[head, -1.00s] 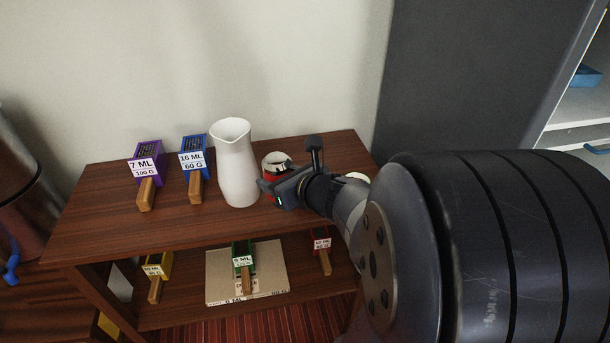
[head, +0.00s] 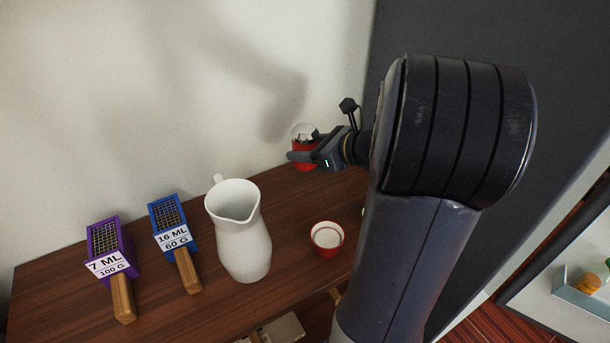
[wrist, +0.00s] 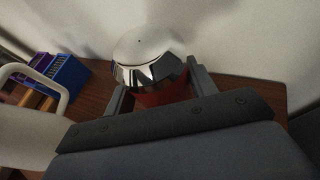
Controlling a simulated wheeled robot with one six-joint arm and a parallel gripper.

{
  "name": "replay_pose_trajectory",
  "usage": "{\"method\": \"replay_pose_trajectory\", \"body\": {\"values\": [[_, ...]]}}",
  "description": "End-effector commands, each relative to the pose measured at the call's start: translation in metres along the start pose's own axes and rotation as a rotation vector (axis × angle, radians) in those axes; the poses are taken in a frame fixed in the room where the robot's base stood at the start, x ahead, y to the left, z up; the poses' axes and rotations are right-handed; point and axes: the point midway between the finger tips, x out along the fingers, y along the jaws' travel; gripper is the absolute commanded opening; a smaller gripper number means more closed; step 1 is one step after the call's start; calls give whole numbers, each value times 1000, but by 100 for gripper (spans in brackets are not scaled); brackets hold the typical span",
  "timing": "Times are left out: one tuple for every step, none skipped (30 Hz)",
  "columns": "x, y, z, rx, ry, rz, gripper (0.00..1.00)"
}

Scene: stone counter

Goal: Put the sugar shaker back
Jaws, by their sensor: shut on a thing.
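The sugar shaker (head: 305,131) has a red body and a shiny metal dome top. It is near the back edge of the wooden shelf top, at the right. My gripper (head: 303,157) is shut on its red body from the right in the head view. In the wrist view the shaker's dome (wrist: 150,62) stands between the two fingers (wrist: 158,95), and its lower part is hidden by the gripper. It looks about upright. I cannot tell whether its base touches the shelf.
A white pitcher (head: 240,240) stands in the middle of the shelf top (head: 290,205). A red cup with a pale inside (head: 327,238) stands to its right. A wall is close behind; a dark panel stands right.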

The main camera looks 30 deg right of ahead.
Motion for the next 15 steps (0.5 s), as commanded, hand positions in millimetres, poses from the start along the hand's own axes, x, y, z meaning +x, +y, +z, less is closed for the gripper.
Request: {"method": "replay_pose_trajectory", "body": {"values": [[5,0,-12,6,2,1,25],[8,0,-18,6,2,2,25],[10,0,-24,6,1,1,25],[12,0,-29,6,1,1,25],[14,0,-32,5,1,1,25],[15,0,-36,3,0,1,25],[16,0,-38,3,-1,0,25],[17,0,-40,2,-1,0,25],[18,0,-43,2,-1,0,25],[20,0,-46,3,0,0,25],[21,0,-50,3,0,1,25],[24,1,-56,5,1,1,25],[26,0,-61,5,0,1,25],[27,0,-64,5,0,0,25],[29,0,-69,4,1,0,25]]}}
